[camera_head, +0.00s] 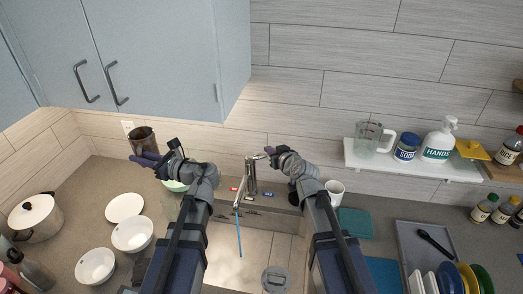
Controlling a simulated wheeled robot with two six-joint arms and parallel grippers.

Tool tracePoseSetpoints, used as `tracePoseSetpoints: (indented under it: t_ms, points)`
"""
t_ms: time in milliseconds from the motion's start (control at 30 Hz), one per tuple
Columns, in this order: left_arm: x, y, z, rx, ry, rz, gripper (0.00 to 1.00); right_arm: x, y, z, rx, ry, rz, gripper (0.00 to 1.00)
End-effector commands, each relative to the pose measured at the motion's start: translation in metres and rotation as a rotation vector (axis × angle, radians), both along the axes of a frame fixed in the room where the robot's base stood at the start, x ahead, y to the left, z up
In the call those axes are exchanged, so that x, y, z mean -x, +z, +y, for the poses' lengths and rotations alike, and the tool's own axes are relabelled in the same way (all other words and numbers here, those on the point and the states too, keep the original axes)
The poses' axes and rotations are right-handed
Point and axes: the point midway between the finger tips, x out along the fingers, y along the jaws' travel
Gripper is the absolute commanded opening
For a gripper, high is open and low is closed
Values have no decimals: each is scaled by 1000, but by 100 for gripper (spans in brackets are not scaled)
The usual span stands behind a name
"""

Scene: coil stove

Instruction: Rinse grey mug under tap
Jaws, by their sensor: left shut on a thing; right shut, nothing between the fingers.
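My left gripper (147,159) is at the left, near the back wall. It is shut on a dark grey-brown mug (143,138), which shows just above the purple fingers. The exact grip point is hard to make out. The mug is left of the tap and away from the water. The metal tap (251,178) stands at the back of the sink (252,246). A blue stream of water (239,232) runs down from its spout. My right gripper (269,151) is shut and empty at the tap's lever; whether it touches the lever is unclear.
Left of the sink are a pot (35,217), a plate (125,207) and two white bowls (132,235). A pale green bowl (174,186) is behind my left arm. A white mug (335,190) and a dish tray (424,243) are to the right. A wall shelf (405,165) holds bottles.

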Motion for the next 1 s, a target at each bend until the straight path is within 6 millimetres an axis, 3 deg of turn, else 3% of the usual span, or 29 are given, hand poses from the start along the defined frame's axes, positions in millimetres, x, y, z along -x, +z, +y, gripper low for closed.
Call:
tracePoseSetpoints:
  t_ms: [367,533,767,1000]
  points:
    - [0,1,0,-1,0,0,0,-3,0,1,53,21,-20,0]
    - [0,-4,0,-1,0,0,0,-13,-5,5,53,21,-20,0]
    - [0,-17,0,-1,0,0,0,-43,-18,18,52,22,-20,0]
    - [0,-35,0,-1,0,0,0,-86,-36,37,53,21,-20,0]
